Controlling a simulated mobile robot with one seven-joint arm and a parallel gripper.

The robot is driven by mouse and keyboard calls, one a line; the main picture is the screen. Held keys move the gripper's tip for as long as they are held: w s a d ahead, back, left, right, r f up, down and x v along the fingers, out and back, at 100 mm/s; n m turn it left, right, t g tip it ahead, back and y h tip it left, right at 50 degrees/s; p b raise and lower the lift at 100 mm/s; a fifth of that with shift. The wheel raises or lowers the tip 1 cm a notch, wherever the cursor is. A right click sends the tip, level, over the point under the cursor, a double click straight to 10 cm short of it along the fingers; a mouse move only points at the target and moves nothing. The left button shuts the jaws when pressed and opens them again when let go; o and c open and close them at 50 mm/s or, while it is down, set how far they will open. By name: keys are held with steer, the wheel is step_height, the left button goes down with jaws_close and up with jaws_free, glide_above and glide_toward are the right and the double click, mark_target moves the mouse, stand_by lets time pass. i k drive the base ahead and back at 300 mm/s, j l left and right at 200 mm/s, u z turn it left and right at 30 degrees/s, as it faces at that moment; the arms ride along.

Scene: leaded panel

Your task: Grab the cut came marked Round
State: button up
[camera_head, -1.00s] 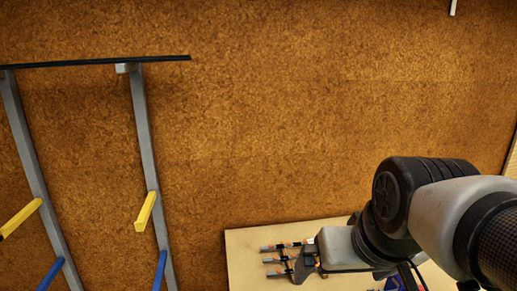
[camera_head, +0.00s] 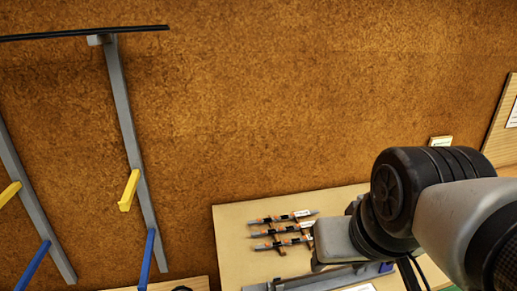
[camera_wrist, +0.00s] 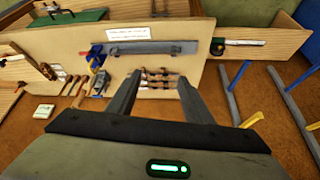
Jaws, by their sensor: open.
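Three short grey cames (camera_head: 283,231) with orange holders lie in parallel rows on a pale board (camera_head: 232,250) in the head view. Small white labels sit near their right ends; the writing is too small to read, so I cannot tell which is Round. My gripper shows at the right of the cames in the head view, with its fingertips hidden. In the wrist view my gripper (camera_wrist: 158,79) is open and empty, and the cames (camera_wrist: 158,86) appear between its two fingers, some way beyond them.
A long grey bar (camera_wrist: 167,47) with a blue end lies on the same board, near a white sign (camera_wrist: 129,33). Blue-handled and wooden-handled tools (camera_wrist: 73,86) lie left in the wrist view. A grey rack with yellow (camera_head: 129,190) and blue arms stands left in the head view.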

mark_target(284, 217)
steer(key=k, duration=0.85)
steer(key=k+z, duration=0.1)
steer(key=z, duration=0.3)
steer(key=k+z, duration=0.15)
steer(key=z, duration=0.3)
steer(key=k+l+z, duration=0.1)
steer(key=z, duration=0.3)
steer(key=j+z, duration=0.25)
steer(key=j, duration=1.9)
steer(key=i+j, duration=0.15)
steer(key=j, duration=1.05)
